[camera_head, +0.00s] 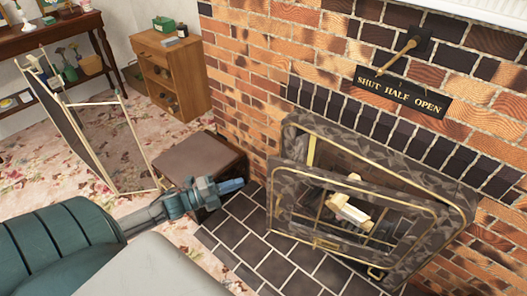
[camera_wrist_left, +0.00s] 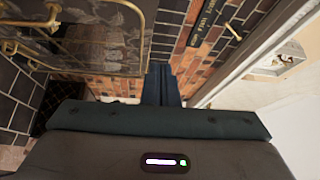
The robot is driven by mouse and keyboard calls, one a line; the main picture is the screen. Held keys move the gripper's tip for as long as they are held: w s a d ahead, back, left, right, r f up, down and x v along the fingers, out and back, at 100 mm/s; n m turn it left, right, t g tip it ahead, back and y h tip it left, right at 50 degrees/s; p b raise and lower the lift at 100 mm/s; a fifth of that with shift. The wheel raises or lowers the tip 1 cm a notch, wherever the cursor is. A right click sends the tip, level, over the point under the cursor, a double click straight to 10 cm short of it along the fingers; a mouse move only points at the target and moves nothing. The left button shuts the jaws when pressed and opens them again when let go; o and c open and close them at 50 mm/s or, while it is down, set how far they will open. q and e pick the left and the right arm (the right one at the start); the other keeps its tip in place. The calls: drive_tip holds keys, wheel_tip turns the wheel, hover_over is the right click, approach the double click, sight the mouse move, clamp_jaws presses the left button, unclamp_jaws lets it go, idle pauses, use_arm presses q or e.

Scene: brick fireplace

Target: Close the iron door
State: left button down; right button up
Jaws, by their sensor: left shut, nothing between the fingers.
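The iron door (camera_head: 284,197) is a dark mottled panel with brass trim on the fireplace at the right of the head view. It stands ajar, swung out from its mottled frame (camera_head: 425,187), with a gap between them. In the left wrist view the door (camera_wrist_left: 100,42) fills the upper left. My left gripper (camera_head: 234,186) is shut and empty, left of the door and apart from it. Its closed fingers also show in the wrist view (camera_wrist_left: 162,84). My right gripper is not in view.
A black sign (camera_head: 400,92) reading "SHUT HALF OPEN" hangs on the brick wall above, with a brass pointer (camera_head: 398,54). Dark tiles (camera_head: 245,235) cover the hearth. A brown box (camera_head: 200,160), a folding screen (camera_head: 100,140) and a wooden cabinet (camera_head: 190,65) stand left.

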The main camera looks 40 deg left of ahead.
use_arm(q)
drive_tip(key=a, duration=0.2)
approach(276, 161)
drive_tip(key=s+d, duration=0.2)
drive_tip(key=s, duration=0.1)
drive_tip(key=shift+m+g, duration=0.3)
drive_tip(key=shift+g, duration=0.1)
drive_tip(key=shift+w+d+r+p, duration=0.1)
drive_tip(key=shift+w+d, duration=0.1)
drive_tip(key=shift+w, duration=1.1)
drive_tip(key=shift+w+d+r+p, duration=0.1)
drive_tip(key=shift+w+d+p, duration=0.05)
drive_tip(key=shift+w, duration=1.15)
drive_tip(key=shift+w+d+r+p, duration=0.1)
drive_tip(key=shift+w+d+r, duration=0.1)
drive_tip(key=shift+w, duration=1.15)
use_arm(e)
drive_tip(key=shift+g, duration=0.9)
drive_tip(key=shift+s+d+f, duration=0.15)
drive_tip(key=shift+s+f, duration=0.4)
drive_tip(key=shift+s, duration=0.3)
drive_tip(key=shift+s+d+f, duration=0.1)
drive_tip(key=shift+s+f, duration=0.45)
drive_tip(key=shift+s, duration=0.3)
use_arm(q)
drive_tip(key=shift+f, duration=0.1)
